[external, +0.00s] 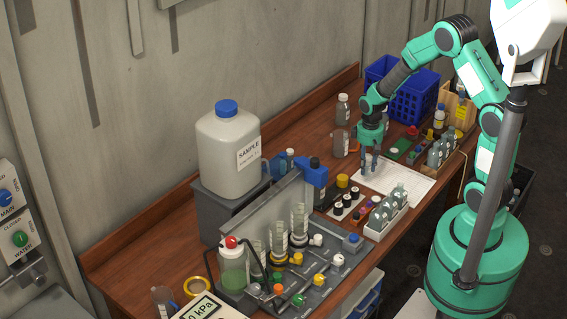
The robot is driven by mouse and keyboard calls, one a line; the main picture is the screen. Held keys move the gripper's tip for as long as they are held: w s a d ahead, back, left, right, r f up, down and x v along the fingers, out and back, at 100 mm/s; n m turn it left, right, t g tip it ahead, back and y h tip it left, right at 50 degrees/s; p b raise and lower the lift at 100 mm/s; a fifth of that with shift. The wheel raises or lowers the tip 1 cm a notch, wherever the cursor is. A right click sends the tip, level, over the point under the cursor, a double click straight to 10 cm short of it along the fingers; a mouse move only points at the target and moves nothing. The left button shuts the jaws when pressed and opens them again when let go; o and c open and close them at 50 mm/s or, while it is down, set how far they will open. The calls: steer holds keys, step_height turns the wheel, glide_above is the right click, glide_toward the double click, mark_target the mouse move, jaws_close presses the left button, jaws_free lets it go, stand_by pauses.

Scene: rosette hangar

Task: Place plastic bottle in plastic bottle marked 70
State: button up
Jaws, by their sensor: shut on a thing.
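My gripper (370,168) is over the white paper sheet on the bench, pointing down. It is shut on a small greyish thing, probably a plastic bottle, mostly hidden by the fingers; whether it touches the sheet I cannot tell. Several small grey-capped plastic bottles stand in a white tray (374,233) in front of the gripper. More similar bottles (441,150) stand in a holder behind and to the right. No mark reading 70 is legible.
A clear bottle (343,108) and a clear container (340,144) stand left of my arm. A blue crate (407,104) is behind it. A large white SAMPLE jug (226,150) and a valve rig (290,265) fill the left. The white paper sheet (412,184) has bare room.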

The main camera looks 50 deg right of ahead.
steer(key=s+d+r+p, duration=0.2)
steer(key=d+r, duration=0.2)
steer(key=d, duration=0.4)
steer(key=s+d+r+n+p, duration=0.1)
steer(key=d+r, duration=0.3)
steer(key=d, duration=0.5)
steer(key=shift+s+p, duration=0.5)
steer(key=shift+s, duration=0.05)
steer(key=w+d, duration=0.2)
steer(key=w, duration=0.2)
steer(key=w+d+f, duration=0.1)
steer(key=w+d, duration=0.2)
steer(key=w, duration=0.1)
steer(key=w+d, duration=0.2)
steer(key=w, duration=0.3)
steer(key=shift+d+f, duration=0.15)
steer(key=shift+d, duration=0.1)
steer(key=shift+w+d, duration=0.1)
steer(key=shift+w, duration=0.15)
steer(key=shift+w+d+f, duration=0.1)
steer(key=shift+w+f, duration=0.05)
steer(key=shift+f, duration=1.65)
steer(key=shift+f+b, duration=0.15)
steer(key=shift+b, duration=0.15)
